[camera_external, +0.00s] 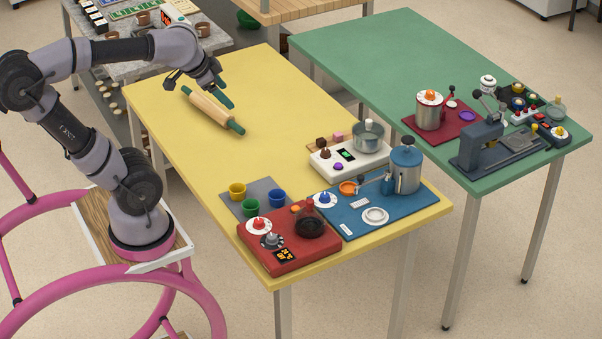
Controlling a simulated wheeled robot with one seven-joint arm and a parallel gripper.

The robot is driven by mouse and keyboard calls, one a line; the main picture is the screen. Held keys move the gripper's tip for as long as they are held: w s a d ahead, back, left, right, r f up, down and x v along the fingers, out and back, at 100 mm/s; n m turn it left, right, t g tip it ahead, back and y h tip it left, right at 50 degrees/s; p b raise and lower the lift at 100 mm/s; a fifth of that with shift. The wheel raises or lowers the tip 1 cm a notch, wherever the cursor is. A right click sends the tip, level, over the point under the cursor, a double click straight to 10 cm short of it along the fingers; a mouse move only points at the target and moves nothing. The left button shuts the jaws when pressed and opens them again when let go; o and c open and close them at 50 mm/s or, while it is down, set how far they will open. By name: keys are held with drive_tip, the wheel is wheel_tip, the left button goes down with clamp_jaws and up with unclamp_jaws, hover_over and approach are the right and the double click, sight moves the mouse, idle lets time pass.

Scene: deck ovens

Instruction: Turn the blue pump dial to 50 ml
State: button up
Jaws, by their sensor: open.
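The blue pump dial (325,198) is a small blue knob on a round white scale. It sits at the left of the blue mat (349,231), near the front of the yellow table. The scale marks are too small to read. The pump (406,171), a grey canister with a blue lid, stands at the mat's right, with a blue spout part (388,186) beside it. My gripper (200,87) is open above the far left of the table, near the rolling pin (212,111), well away from the dial. I cannot tell whether it touches the pin.
A red unit (270,254) with dials and a dark bowl is left of the mat. Several small cups, one yellow (237,190), stand behind it. A white scale (326,165) with a pot is behind the mat. The table's middle is clear.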

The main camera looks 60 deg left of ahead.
drive_tip(key=w+f+n+g, duration=0.1)
drive_tip(key=w+f+n, duration=0.1)
drive_tip(key=w, duration=0.4)
drive_tip(key=w+f+n+g, duration=0.1)
drive_tip(key=w+f+n, duration=0.15)
drive_tip(key=w, duration=0.35)
drive_tip(key=n+g+h, duration=0.2)
drive_tip(key=n+g, duration=0.3)
drive_tip(key=n, duration=0.7)
hover_over(325, 194)
wheel_tip(325, 194, down, 31)
wheel_tip(325, 194, down, 11)
drive_tip(key=shift+r, duration=0.1)
clamp_jaws()
